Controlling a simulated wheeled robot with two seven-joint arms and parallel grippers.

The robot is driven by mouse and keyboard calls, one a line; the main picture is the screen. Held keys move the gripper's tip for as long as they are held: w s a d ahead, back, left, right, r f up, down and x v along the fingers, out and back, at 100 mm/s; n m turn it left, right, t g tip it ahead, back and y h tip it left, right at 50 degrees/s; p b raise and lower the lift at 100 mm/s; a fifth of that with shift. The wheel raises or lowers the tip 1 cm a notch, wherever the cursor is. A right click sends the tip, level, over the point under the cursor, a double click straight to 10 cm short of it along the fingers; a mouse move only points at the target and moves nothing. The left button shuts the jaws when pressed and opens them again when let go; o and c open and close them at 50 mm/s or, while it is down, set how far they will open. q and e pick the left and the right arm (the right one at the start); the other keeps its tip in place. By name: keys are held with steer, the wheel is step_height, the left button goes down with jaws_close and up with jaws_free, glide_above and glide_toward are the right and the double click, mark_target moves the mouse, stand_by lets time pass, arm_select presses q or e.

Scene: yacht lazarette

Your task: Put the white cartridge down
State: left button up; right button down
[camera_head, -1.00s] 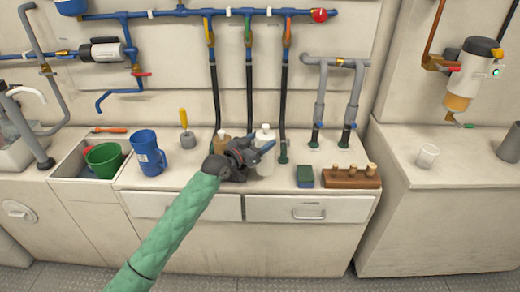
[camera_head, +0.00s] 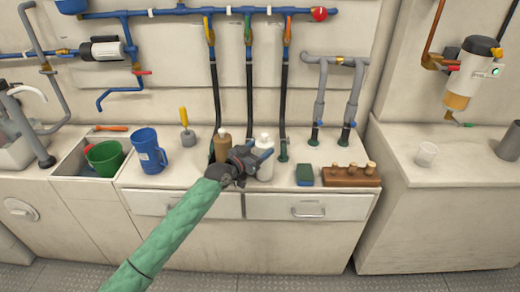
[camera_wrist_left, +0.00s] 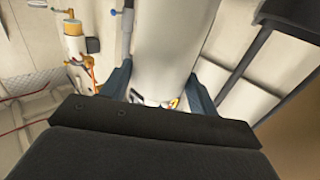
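The white cartridge (camera_head: 264,144) is upright over the front part of the middle counter, in the grip of my left gripper (camera_head: 258,157). In the left wrist view the white cylinder (camera_wrist_left: 172,45) fills the space between the two blue fingers (camera_wrist_left: 160,88), which press on its sides. Part of the cartridge is hidden behind the fingers in the head view. I cannot tell whether its base touches the counter (camera_head: 215,178). My right gripper is not in view.
A brown bottle (camera_head: 222,145) stands just behind my left gripper. Black hoses come down behind it. A green-and-blue sponge (camera_head: 305,175) and a wooden block with pegs (camera_head: 350,176) lie to the right.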

arm_select(q)
steer(key=o, duration=0.4)
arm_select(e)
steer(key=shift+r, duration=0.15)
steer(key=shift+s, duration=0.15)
